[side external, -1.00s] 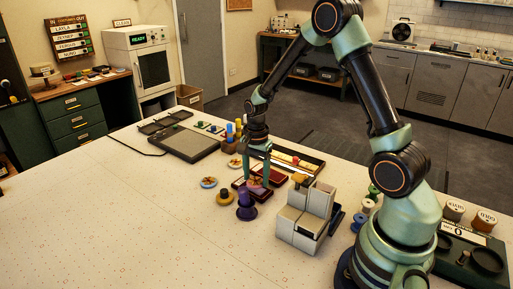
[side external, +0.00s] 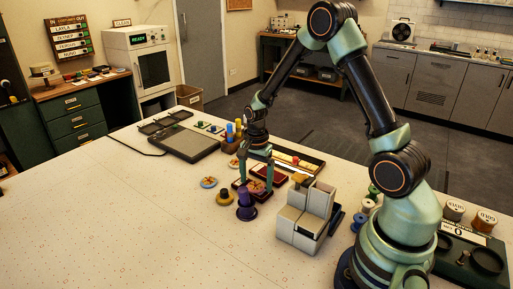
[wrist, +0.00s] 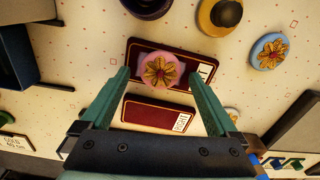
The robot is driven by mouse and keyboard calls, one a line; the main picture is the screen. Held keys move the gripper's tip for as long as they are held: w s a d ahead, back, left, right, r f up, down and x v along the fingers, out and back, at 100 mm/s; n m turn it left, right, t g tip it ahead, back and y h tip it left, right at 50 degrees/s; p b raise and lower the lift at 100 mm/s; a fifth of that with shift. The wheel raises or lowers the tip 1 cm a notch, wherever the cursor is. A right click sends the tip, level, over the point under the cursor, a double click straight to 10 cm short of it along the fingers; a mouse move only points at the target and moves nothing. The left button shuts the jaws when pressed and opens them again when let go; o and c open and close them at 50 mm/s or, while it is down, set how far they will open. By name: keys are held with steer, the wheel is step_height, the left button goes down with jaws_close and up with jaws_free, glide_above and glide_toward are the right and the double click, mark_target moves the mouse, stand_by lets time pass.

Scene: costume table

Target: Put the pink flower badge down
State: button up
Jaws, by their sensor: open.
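The pink flower badge (wrist: 160,70), round with a golden flower, lies on a dark red card (wrist: 138,50) with a white label at its right end, in the wrist view. The side external view also shows the badge (side external: 257,187) on the card. My gripper (wrist: 158,76) is open, with one green finger on each side of the badge and a gap on both sides. In the side external view, my gripper (side external: 257,180) stands low over the card, partly hiding the badge. A second dark red card (wrist: 150,116), labelled RIGHT, lies just nearer my gripper's palm.
A blue flower badge (wrist: 270,52), a yellow-and-black spool (side external: 226,197) and a purple spool (side external: 245,207) stand close by. A pale blocky stand (side external: 305,218) is to the right. The table's left and front are clear.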

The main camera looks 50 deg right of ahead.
mark_target(256, 183)
step_height(256, 183, up, 11)
steer(key=s+a+r+n+t, duration=0.5)
steer(key=s+a+r+n, duration=0.5)
steer(key=n, duration=0.6)
steer(key=shift+s+a+r+n+t, duration=0.35)
steer(key=shift+a+r, duration=0.2)
steer(key=shift+r, duration=0.4)
